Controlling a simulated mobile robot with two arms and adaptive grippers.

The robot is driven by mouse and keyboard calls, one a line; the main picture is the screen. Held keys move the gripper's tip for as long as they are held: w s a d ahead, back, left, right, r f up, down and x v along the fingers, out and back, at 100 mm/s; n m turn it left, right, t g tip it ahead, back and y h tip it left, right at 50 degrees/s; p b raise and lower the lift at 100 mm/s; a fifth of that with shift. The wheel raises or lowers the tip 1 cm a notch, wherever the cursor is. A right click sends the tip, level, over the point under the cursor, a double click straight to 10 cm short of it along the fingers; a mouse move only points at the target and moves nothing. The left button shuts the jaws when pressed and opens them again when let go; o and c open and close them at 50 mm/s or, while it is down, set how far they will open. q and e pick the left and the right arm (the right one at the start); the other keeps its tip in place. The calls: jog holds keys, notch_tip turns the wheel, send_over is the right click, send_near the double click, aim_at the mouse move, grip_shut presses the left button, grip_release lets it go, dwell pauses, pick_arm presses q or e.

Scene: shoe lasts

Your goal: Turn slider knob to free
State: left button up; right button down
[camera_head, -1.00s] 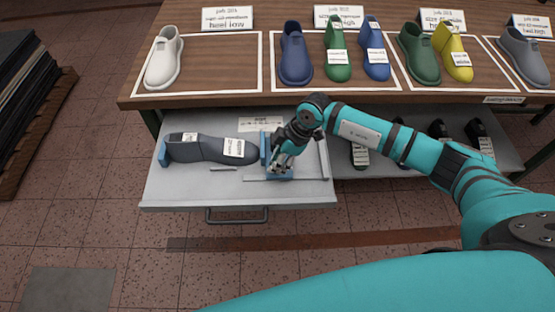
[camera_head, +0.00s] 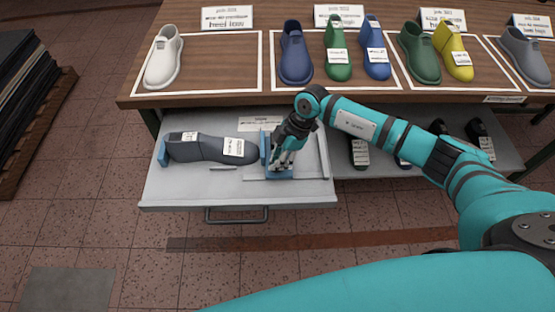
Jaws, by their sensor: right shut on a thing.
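A blue slider (camera_head: 264,150) stands in the open grey drawer, to the right of a dark grey shoe last (camera_head: 205,148). A blue stop (camera_head: 163,153) is at the last's other end. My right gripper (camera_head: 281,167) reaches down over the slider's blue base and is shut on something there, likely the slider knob. The knob itself is hidden by the fingers, so its turn cannot be read. My left gripper is not in view.
The drawer (camera_head: 190,192) has a front handle (camera_head: 237,215). A wooden table (camera_head: 215,95) behind it carries several coloured lasts and label cards. More lasts sit on a lower shelf (camera_head: 385,172) at right. A dark stack (camera_head: 25,85) stands at far left.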

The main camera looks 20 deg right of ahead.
jog(key=n+g+b, duration=0.1)
jog(key=n, duration=0.2)
jog(key=shift+w+n, duration=0.15)
jog(key=shift+n, duration=0.15)
jog(key=n+g+b, duration=0.1)
jog(key=n+b, duration=0.1)
jog(key=n, duration=0.1)
jog(key=shift+f+n+g+h, duration=0.1)
jog(key=shift+n+g+h, duration=0.3)
jog(key=n+b, duration=0.1)
jog(key=n, duration=0.1)
jog(key=n+g+h+b, duration=0.1)
jog(key=n+b, duration=0.1)
jog(key=n, duration=0.1)
jog(key=shift+w+a+h, duration=0.1)
jog(key=shift+h, duration=0.2)
jog(key=shift+n+h+b, duration=0.4)
jog(key=shift+n+b, duration=0.25)
jog(key=shift+n, duration=0.45)
jog(key=shift+g, duration=0.3)
jog(key=c, duration=1.4)
grip_release()
jog(key=shift+o, duration=0.2)
